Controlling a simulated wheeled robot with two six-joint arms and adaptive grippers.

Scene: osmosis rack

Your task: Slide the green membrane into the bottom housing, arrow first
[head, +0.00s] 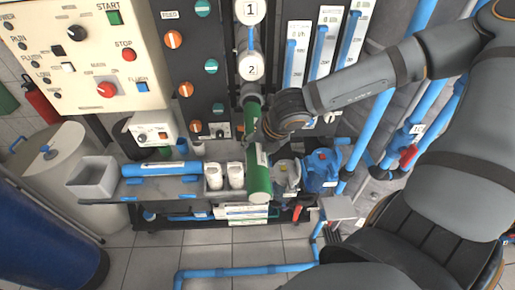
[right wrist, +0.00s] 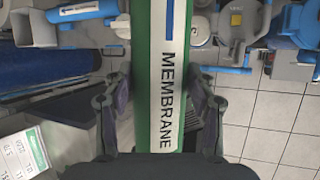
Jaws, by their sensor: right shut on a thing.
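The green membrane (head: 259,178) is a long green tube with a white label. My right gripper (head: 262,138) is shut around it. In the right wrist view the membrane (right wrist: 143,60) runs up the picture between both fingers (right wrist: 158,110), with the word MEMBRANE and a blue stripe on its label; the arrow's head is out of view. In the head view its far end meets or overlaps a grey round opening (head: 250,89), seemingly the bottom housing, below the end caps marked 1 (head: 250,11) and 2 (head: 251,68). I cannot tell if it is inside. My left gripper is not in view.
A grey bench (head: 150,188) below holds a blue tube (head: 160,169), white containers (head: 235,175) and a grey bin (head: 93,177). A blue pump (head: 322,168) stands right of the membrane. A control panel (head: 90,50) is at left; blue pipes (head: 400,150) rise at right.

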